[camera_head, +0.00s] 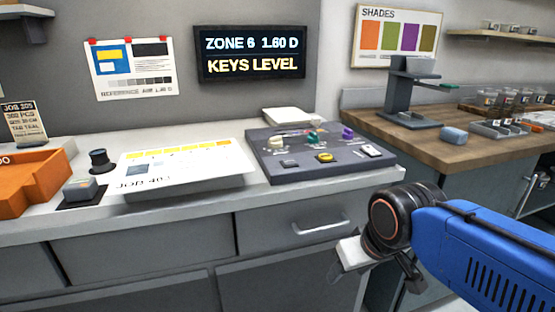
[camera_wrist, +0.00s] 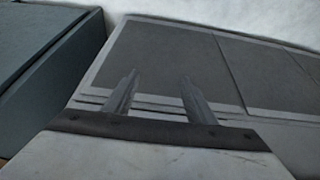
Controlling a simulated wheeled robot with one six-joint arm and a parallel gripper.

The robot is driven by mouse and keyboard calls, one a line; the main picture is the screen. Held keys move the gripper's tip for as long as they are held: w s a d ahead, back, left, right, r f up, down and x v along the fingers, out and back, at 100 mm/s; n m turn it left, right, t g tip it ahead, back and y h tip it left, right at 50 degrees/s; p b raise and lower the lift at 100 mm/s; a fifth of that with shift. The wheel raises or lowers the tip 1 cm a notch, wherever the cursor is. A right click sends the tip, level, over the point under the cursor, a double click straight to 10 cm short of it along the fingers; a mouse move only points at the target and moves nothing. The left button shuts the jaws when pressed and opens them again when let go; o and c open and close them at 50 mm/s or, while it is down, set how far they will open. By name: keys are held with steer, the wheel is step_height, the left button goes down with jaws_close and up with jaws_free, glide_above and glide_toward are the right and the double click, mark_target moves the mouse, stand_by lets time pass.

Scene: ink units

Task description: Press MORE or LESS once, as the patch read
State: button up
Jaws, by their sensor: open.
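A dark grey control panel (camera_head: 330,160) sits on the counter in the head view. A wall display (camera_head: 252,54) reads "ZONE 6 1.60 D" and "KEYS LEVEL". A white sheet (camera_head: 180,166) with a yellow patch row and "JOB 403" lies left of the panel. My gripper (camera_wrist: 157,95) is open and empty in the wrist view, its two fingers apart, away from the panel.
An orange tray (camera_head: 35,183), a small grey device (camera_head: 82,189) and a black cylinder (camera_head: 100,161) stand left on the counter. A drawer handle (camera_head: 317,228) projects below the counter edge. A wooden bench (camera_head: 450,152) with a grey stand (camera_head: 405,95) is at right.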

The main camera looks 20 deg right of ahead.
jaws_close()
stand_by(1.7)
